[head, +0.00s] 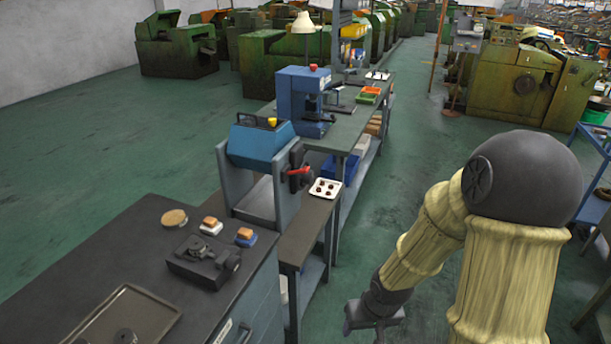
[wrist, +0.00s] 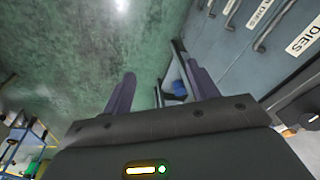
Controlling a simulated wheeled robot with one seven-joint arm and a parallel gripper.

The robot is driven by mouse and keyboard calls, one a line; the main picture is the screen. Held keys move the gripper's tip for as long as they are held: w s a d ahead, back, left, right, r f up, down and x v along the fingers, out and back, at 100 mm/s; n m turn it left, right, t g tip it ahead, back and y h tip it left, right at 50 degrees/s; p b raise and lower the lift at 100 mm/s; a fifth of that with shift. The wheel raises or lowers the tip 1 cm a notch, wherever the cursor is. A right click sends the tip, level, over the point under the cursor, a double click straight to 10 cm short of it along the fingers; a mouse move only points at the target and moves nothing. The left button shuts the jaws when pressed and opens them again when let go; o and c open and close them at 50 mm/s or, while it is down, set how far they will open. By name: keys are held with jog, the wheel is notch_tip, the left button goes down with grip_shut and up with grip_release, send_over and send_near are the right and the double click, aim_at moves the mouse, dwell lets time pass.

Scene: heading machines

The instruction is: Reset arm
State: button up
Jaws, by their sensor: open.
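My gripper (head: 366,328) hangs low over the green floor at the bottom of the head view, to the right of the bench. My arm, in a cream sleeve, reaches down to it. In the wrist view my gripper (wrist: 162,82) has its two dark fingers spread apart with nothing between them. Behind the fingers are the floor and a bench leg. Parts of the fingertips are hard to make out in the head view.
The dark bench top (head: 118,224) with drawers holds a tray (head: 150,304) and a black fixture (head: 204,261). A blue machine (head: 262,143) and a blue press (head: 302,98) stand beyond. Drawer fronts (wrist: 235,48) are close in the wrist view. A blue cart (head: 591,165) stands right; aisle floor (head: 400,170) is clear.

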jog(key=s+d+r+m+h+p, duration=0.1)
jog(key=s+r, duration=0.3)
jog(key=r, duration=0.8)
jog(key=shift+d+r+t+p, duration=0.2)
jog(key=shift+d+t+p, duration=0.2)
jog(key=shift+d+p, duration=0.2)
